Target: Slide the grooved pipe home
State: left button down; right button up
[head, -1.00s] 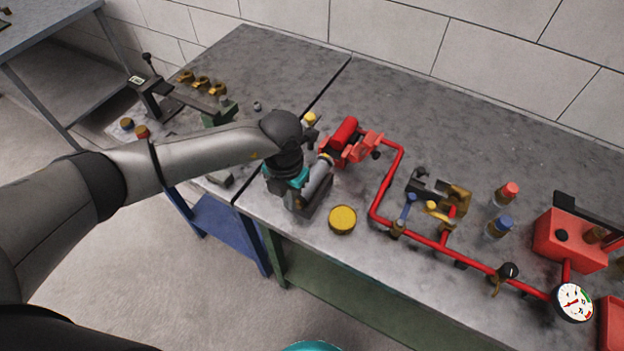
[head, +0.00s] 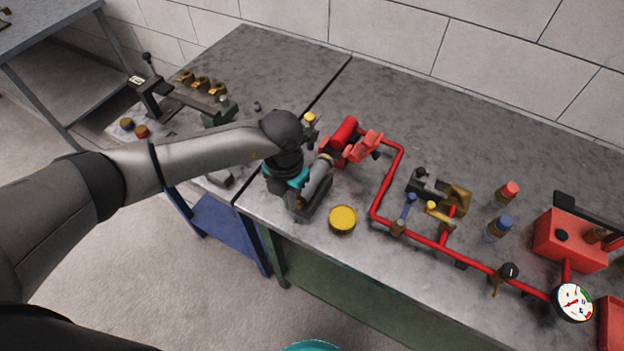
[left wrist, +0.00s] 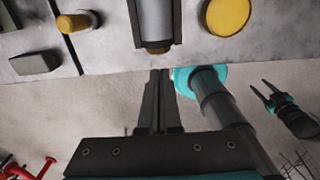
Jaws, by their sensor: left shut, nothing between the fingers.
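The grey grooved pipe (head: 319,178) lies in a dark cradle (head: 318,205) near the bench's front edge, pointing at an open red coupling (head: 366,148). In the left wrist view the pipe (left wrist: 153,20) shows at the top, its near end brownish. My left gripper (head: 295,212) is at the pipe's near end, partly hidden by its own wrist. Its fingers (left wrist: 159,72) are shut and empty, pointing at that end; I cannot tell whether they touch it. My right gripper (left wrist: 262,84) hangs open and empty, away from the bench.
A yellow disc (head: 342,219) lies right of the cradle. Red piping (head: 381,193) runs from the coupling to a gauge (head: 574,302). Two capped bottles (head: 498,229) and a red pump box (head: 568,240) stand at right. A vice-like fixture (head: 150,97) stands far left.

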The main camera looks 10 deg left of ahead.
aim_at(312, 181)
pick_arm(q)
jog(key=shift+f, duration=0.15)
dwell(0.3)
jog(key=shift+f+b, duration=1.35)
jog(key=shift+f, duration=0.05)
jog(key=shift+f, duration=0.2)
jog(key=shift+w+d+b, duration=0.1)
jog(key=shift+w+b, duration=0.15)
jog(key=shift+b, duration=0.15)
jog(key=shift+w+d, duration=0.1)
jog(key=shift+w, duration=0.2)
jog(key=shift+w+d+b, duration=0.1)
jog(key=shift+w+b, duration=0.2)
jog(key=shift+b, duration=0.2)
jog(key=shift+w+d, duration=0.1)
jog(key=shift+w, duration=0.2)
jog(key=shift+w+d+r+b, duration=0.1)
jog(key=shift+w+b, duration=0.1)
jog(key=shift+b, duration=0.15)
jog(key=shift+w+d+b, duration=0.35)
jog(key=shift+w+b, duration=0.6)
jog(key=shift+b, duration=0.05)
jog(key=shift+w+d+b, duration=0.3)
jog(key=shift+w+b, duration=0.6)
jog(key=shift+b, duration=0.1)
dwell(1.5)
